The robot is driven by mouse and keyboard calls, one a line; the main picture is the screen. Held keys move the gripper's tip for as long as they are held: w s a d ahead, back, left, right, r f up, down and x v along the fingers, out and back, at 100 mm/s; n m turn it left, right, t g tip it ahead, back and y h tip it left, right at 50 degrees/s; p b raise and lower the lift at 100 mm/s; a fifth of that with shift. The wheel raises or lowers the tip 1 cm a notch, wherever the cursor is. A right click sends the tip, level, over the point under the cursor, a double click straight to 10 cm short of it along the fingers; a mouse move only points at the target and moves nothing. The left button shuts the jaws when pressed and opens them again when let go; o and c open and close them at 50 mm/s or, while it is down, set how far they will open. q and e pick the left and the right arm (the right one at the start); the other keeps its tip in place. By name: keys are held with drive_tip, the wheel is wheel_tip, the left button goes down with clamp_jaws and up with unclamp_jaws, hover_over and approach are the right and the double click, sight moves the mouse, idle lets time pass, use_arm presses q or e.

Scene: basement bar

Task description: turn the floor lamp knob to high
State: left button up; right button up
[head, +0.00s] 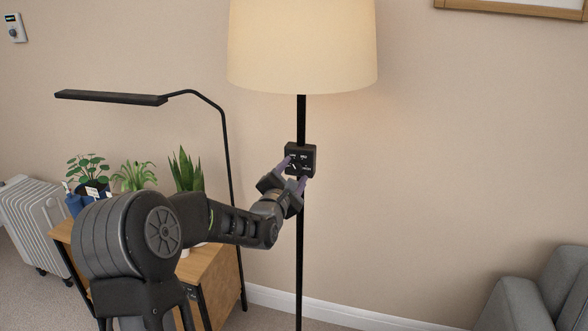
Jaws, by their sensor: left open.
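The floor lamp has a glowing cream shade (302,45) on a thin black pole (300,265). A small black control box (309,149) with white markings sits on the pole below the shade. My left gripper (294,172) is open at the front of this box, its two purple-tipped fingers spread over the lower part of the box face. The knob is small and partly hidden between the fingers; I cannot tell its setting or whether the fingers touch it. My right gripper is not in view.
A black desk-style lamp (112,97) arches at the left over a wooden cabinet (215,272) with several potted plants (186,170). A silver ribbed radiator (38,220) stands far left. A grey armchair (540,300) is at lower right. The wall between is clear.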

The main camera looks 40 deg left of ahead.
use_arm(q)
drive_tip(key=shift+w+a, duration=0.15)
drive_tip(key=shift+w, duration=0.25)
drive_tip(key=shift+c, duration=0.3)
clamp_jaws()
